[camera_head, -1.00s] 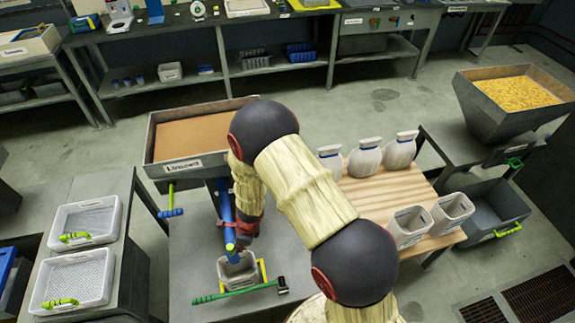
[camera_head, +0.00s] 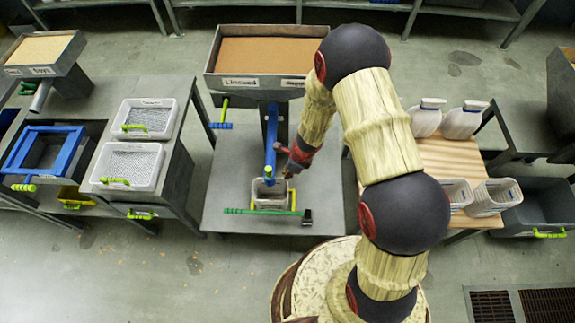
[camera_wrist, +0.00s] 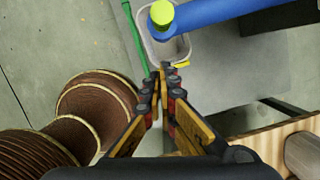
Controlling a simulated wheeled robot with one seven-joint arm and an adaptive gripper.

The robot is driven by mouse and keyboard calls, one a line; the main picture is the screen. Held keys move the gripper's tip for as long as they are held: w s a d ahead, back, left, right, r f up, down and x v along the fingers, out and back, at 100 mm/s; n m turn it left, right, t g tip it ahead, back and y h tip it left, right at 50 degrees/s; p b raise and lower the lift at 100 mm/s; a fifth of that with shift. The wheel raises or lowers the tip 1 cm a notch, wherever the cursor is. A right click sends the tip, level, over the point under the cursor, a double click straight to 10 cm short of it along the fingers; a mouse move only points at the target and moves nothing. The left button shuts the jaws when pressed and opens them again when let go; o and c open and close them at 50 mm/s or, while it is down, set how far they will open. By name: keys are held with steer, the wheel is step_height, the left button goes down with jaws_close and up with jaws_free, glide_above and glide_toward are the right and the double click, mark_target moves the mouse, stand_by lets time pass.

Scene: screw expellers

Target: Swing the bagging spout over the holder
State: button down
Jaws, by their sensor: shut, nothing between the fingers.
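The bagging spout is a blue tube (camera_head: 271,135) with a yellow-green tip (camera_head: 268,181), running down from under the Linseed hopper. In the wrist view its blue tube (camera_wrist: 215,13) ends in a yellow tip (camera_wrist: 162,14) above the bin. The grey bin (camera_head: 267,199) stands in the yellow holder (camera_head: 293,201) below, with the spout's tip over its back part. My gripper (camera_head: 289,172) is just right of the spout and bin, apart from the tube. In the wrist view my gripper (camera_wrist: 163,72) has its fingertips together, empty, near the bin's rim.
A green-handled bar (camera_head: 255,211) lies in front of the bin. White trays (camera_head: 130,166) are on the left, and white jugs (camera_head: 425,117) are on the wooden table at right.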

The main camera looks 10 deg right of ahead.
steer(key=w+p+v, duration=0.1)
steer(key=p+v, duration=0.2)
steer(key=v, duration=0.6)
steer(key=shift+s+r, duration=0.25)
steer(key=shift+s, duration=0.05)
steer(key=shift+d, duration=0.1)
